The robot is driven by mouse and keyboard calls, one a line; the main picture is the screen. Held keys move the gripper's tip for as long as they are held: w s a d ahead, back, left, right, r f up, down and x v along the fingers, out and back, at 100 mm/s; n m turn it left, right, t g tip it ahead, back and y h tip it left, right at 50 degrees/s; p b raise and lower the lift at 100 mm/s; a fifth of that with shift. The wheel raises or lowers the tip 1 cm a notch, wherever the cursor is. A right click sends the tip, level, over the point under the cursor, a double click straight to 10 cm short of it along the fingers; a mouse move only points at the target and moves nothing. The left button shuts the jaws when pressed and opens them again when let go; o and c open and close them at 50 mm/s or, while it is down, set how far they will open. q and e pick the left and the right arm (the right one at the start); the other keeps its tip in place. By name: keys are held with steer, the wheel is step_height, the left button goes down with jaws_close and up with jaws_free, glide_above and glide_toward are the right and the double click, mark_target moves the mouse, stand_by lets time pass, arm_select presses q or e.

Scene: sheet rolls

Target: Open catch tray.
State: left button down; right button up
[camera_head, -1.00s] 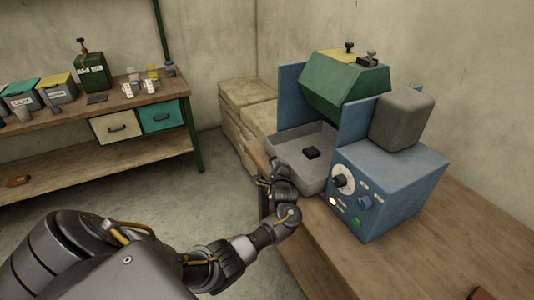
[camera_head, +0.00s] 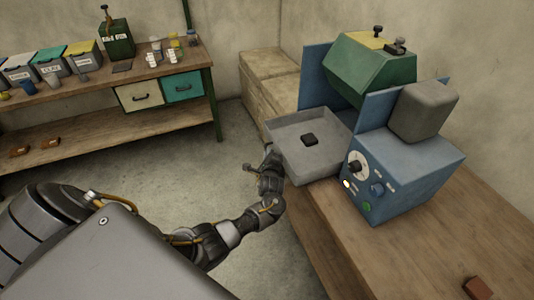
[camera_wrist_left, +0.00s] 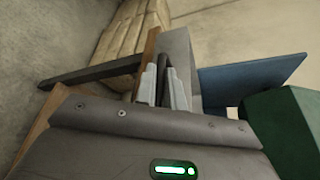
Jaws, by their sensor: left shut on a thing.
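The catch tray (camera_head: 285,146) is a shallow grey open box that sticks out from the blue-sided rolling machine (camera_head: 410,160), past the bench's left edge. My left gripper (camera_head: 268,170) is low at the tray's front side. In the left wrist view its pale fingers (camera_wrist_left: 165,87) are shut on a thin dark bar, the tray handle (camera_wrist_left: 166,72), with the grey tray (camera_wrist_left: 178,48) behind. The grip is partly hidden in the head view. My right gripper is in neither view.
The green hopper (camera_head: 368,72) and a grey housing (camera_head: 422,112) top the machine. A wooden bench (camera_head: 400,250) carries it, with a brown block (camera_head: 478,288) at front right. A shelf table (camera_head: 60,98) with bins stands at left. Open floor (camera_head: 215,150) lies between.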

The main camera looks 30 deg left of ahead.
arm_select(q)
steer(key=c, duration=1.5)
jaws_free()
steer(key=v, duration=1.1)
